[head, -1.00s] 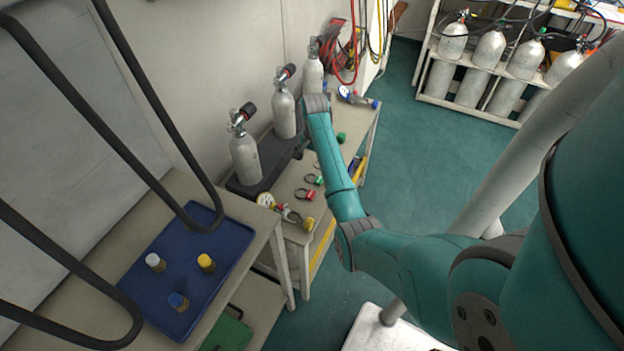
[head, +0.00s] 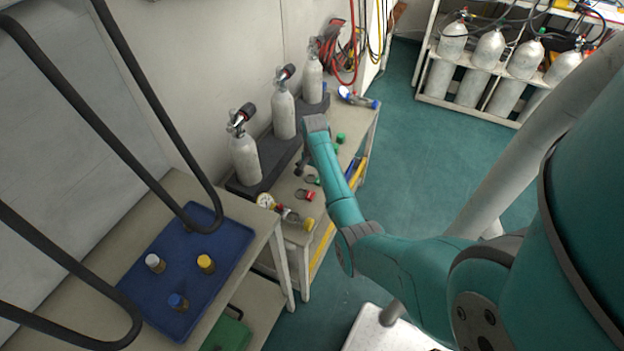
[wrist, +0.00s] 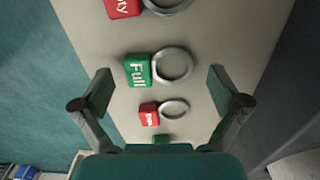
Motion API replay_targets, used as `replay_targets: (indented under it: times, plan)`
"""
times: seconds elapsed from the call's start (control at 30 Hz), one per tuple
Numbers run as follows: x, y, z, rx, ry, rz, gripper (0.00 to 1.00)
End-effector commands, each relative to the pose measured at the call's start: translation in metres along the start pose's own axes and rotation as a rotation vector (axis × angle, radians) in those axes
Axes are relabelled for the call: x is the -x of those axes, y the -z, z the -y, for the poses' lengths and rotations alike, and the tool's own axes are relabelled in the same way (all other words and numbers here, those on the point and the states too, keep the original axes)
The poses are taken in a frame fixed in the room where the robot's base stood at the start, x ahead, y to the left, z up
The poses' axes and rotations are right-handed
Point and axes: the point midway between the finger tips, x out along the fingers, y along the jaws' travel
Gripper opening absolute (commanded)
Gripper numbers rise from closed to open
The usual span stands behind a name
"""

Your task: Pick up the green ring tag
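A green ring tag (wrist: 137,70) marked "Full" lies on the bench top with its grey ring (wrist: 172,65) to its right in the wrist view. In the head view the green tag (head: 313,180) is small, just beyond a red tag. My gripper (wrist: 161,91) is open and empty above the bench. Its fingers stand left and right of the tags in the wrist view, with the green tag a little above the line between the fingertips. In the head view my gripper (head: 301,165) is partly hidden by my arm.
A red ring tag (wrist: 123,6) lies above the green one in the wrist view, and a smaller red tag (wrist: 148,114) below it. A green piece (wrist: 162,138) is partly hidden by my gripper. Grey cylinders (head: 245,160) stand along the wall side of the bench.

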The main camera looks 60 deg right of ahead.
Motion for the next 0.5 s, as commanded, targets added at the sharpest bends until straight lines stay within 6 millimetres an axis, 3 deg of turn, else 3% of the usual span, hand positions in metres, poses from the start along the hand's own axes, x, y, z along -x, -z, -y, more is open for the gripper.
replay_targets:
  times: [0.03,0.33,0.37,0.5]
  plan:
    - [0.0000,0.0000,0.0000,0.000,0.000,0.000,0.80]
    - [-0.0002,-0.0002,-0.0002,0.000,0.000,0.000,0.05]
    - [-0.0004,-0.0003,-0.0003,0.000,-0.001,0.001,0.00]
    - [-0.0013,-0.0009,-0.0007,0.000,-0.002,0.002,0.00]
